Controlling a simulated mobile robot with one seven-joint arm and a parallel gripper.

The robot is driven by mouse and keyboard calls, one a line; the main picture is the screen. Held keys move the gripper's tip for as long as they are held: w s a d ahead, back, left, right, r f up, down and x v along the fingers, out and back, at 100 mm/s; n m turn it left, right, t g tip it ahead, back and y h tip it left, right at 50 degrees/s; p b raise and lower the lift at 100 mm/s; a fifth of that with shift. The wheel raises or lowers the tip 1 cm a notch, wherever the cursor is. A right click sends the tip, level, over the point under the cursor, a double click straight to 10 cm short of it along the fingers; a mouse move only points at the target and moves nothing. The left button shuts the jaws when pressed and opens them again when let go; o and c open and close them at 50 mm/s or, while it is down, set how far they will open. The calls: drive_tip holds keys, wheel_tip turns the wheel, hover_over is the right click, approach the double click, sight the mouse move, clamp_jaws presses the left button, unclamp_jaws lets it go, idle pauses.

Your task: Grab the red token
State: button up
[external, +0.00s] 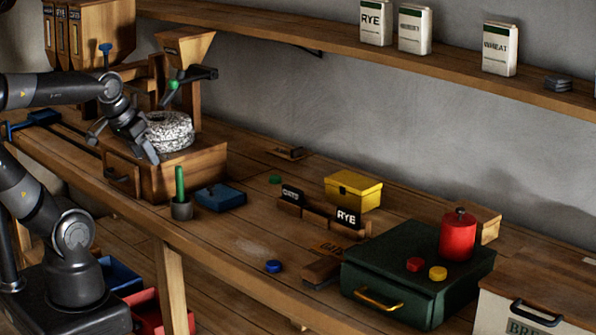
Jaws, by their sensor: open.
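The red token (415,264) is a small flat disc lying on the top of a dark green case (385,256) at the right end of the bench. It sits left of a yellow token (438,273) and in front of a red canister (458,236) with a lid knob. My gripper (148,150) is at the left, low beside the speckled millstone on the wooden mill, far from the red token. It is open, and nothing shows between its fingers.
A blue token (273,266) and a green token (275,180) lie on the bench. A yellow box (353,191), RYE sign (346,217), blue box (220,197) and grey cup (181,208) stand between gripper and case. A shelf (440,66) with flour bags runs above. The front-middle bench is mostly clear.

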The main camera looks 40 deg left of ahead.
drive_tip(key=shift+c, duration=0.9)
drive_tip(key=w+d+r+m+h, duration=0.1)
drive_tip(key=w+d+r, duration=0.2)
drive_tip(key=w+d, duration=0.3)
drive_tip(key=w+d+r, duration=0.2)
drive_tip(key=w+d, duration=0.2)
drive_tip(key=w, duration=0.4)
drive_tip(key=m+h, duration=0.1)
drive_tip(key=m, duration=0.3)
hover_over(416, 261)
drive_tip(key=s+a, duration=0.3)
drive_tip(key=s, duration=0.3)
wheel_tip(416, 261, down, 10)
drive_tip(key=x, duration=0.7)
drive_tip(key=d+x, duration=0.1)
drive_tip(key=x, duration=0.2)
drive_tip(key=shift+w, duration=0.2)
drive_tip(key=c, duration=0.8)
